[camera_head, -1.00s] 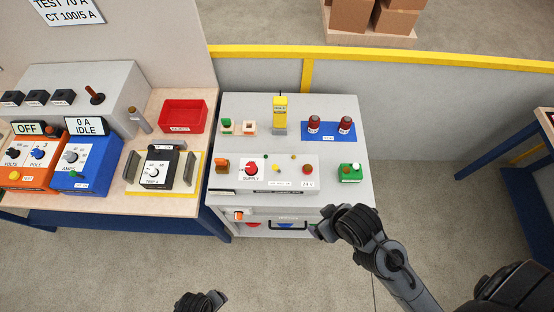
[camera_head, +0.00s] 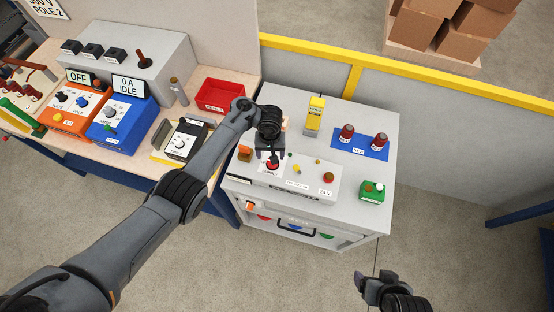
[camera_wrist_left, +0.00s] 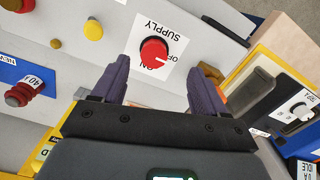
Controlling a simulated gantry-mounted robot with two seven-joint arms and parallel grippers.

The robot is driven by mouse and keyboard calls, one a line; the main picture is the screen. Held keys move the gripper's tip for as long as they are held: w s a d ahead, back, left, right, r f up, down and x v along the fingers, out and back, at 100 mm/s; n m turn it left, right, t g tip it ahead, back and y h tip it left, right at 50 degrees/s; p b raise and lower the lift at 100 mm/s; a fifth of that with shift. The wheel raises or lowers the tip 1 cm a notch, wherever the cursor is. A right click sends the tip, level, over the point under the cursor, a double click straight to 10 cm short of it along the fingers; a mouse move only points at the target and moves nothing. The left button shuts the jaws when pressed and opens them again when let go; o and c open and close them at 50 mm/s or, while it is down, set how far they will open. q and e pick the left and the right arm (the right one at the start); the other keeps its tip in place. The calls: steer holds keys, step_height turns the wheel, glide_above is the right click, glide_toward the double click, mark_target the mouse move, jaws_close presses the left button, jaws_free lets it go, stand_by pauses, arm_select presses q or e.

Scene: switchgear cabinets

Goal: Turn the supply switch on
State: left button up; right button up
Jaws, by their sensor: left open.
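The supply switch is a red round knob (camera_wrist_left: 154,51) on a white plate marked SUPPLY, seen upside down in the left wrist view. A white mark on the knob points toward the partly hidden OFF lettering. In the head view the knob (camera_head: 272,165) is partly covered by my left gripper (camera_head: 271,155). The left gripper (camera_wrist_left: 155,66) is open, with its two dark fingers on either side of the knob in the wrist view; I cannot tell whether they touch it. My right gripper (camera_head: 372,283) is in front of the cabinet, away from it; its jaw opening is unclear.
On the same grey cabinet are an orange block (camera_head: 245,153), a yellow device (camera_head: 315,115), two red terminals on a blue plate (camera_head: 360,147) and a green box (camera_head: 372,190). A bench with meters (camera_head: 122,122) and a red tray (camera_head: 220,95) stands left. Floor in front is clear.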

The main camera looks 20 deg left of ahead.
arm_select(q)
steer(key=f+b, duration=0.1)
steer(key=f, duration=0.2)
steer(key=w+f+b, duration=0.1)
steer(key=f+b, duration=0.1)
steer(key=f, duration=0.1)
steer(key=f+b, duration=0.1)
steer(key=f, duration=0.1)
steer(key=shift+w+f, duration=0.4)
steer(key=shift+c, duration=0.3)
steer(key=c, duration=1)
